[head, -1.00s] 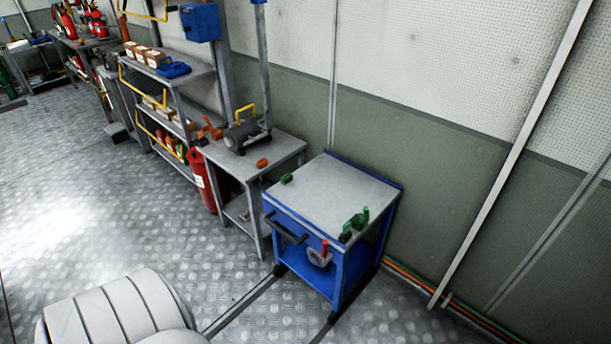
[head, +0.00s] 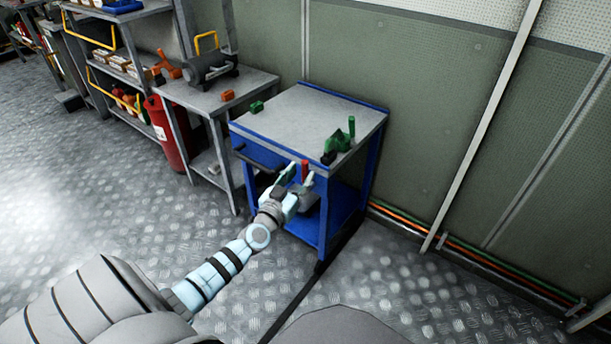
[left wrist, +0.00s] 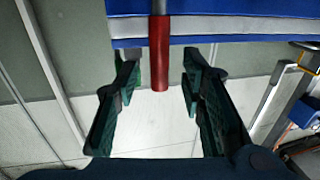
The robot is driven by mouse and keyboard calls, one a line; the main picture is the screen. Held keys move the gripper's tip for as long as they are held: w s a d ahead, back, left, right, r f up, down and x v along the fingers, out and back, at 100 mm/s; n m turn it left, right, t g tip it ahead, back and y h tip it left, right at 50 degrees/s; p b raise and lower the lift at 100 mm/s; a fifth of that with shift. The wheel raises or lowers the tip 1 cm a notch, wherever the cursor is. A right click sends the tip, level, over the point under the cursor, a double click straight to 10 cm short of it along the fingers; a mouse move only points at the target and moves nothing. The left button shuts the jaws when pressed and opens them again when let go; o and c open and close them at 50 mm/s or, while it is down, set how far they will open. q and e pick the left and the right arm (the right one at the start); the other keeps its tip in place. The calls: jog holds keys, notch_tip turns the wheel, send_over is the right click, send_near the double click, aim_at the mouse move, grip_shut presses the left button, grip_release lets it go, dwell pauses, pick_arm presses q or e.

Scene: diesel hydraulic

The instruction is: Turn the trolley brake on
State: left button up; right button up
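The blue trolley (head: 300,120) with a grey top stands against the wall in the head view. In the left wrist view the gripper (left wrist: 160,78) shows a clear gap on both sides of the lever. The gripper partly hides a grey round part below the lever. My right gripper is not in view.
A grey table (head: 225,88) stands left. The floor in front is clear.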

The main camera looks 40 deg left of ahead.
aim_at(303, 171)
pick_arm(q)
jog(key=x, duration=0.3)
jog(key=shift+f+b, duration=0.1)
jog(key=shift+b, duration=0.3)
jog(key=shift+w, duration=0.3)
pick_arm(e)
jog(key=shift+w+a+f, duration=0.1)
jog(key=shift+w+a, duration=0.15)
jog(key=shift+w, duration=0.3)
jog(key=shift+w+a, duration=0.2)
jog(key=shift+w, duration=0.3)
pick_arm(q)
grip_shut()
